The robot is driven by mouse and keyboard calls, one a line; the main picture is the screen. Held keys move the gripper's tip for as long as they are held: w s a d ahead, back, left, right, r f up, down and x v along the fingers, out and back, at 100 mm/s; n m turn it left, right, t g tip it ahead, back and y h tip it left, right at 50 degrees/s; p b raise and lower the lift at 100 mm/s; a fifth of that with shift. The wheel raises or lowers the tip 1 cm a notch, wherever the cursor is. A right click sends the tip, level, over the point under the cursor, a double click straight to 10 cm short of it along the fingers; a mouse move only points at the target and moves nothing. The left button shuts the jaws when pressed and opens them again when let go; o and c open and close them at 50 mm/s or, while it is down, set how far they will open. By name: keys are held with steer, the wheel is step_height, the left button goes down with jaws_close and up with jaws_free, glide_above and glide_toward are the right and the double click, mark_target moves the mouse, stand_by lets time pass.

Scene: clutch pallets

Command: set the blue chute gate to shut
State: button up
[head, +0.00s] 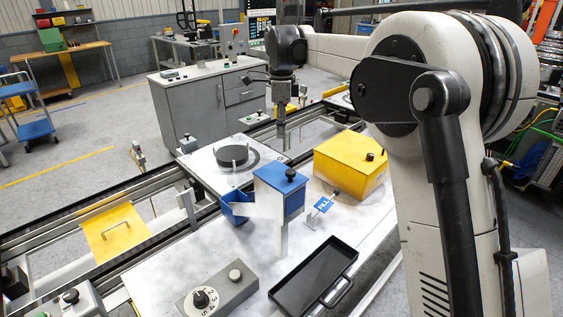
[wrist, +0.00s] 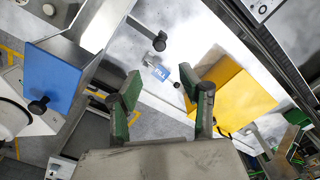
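The blue chute box (head: 278,196) stands on a white post on the worktable, with a black knob (head: 290,174) at its top. A blue bin-like part (head: 235,206) is at its left, by a pale chute piece. In the wrist view a blue panel (wrist: 55,75) with a black knob (wrist: 38,105) is at the left. Another black-ended handle (wrist: 158,41) is near the top centre. I cannot tell the gate's setting. My gripper (wrist: 163,100) is open and empty, its green-padded fingers apart. In the head view it (head: 281,132) hangs behind the blue box, apart from it.
A blue FILL sign (head: 322,204) and a yellow box (head: 350,163) stand right of the chute. A black tray (head: 314,276) and a grey dial box (head: 218,290) are in front. A round black plate (head: 234,154) lies behind. Rails edge the table.

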step_height(320, 180, down, 13)
steer(key=shift+p, duration=0.95)
jaws_close()
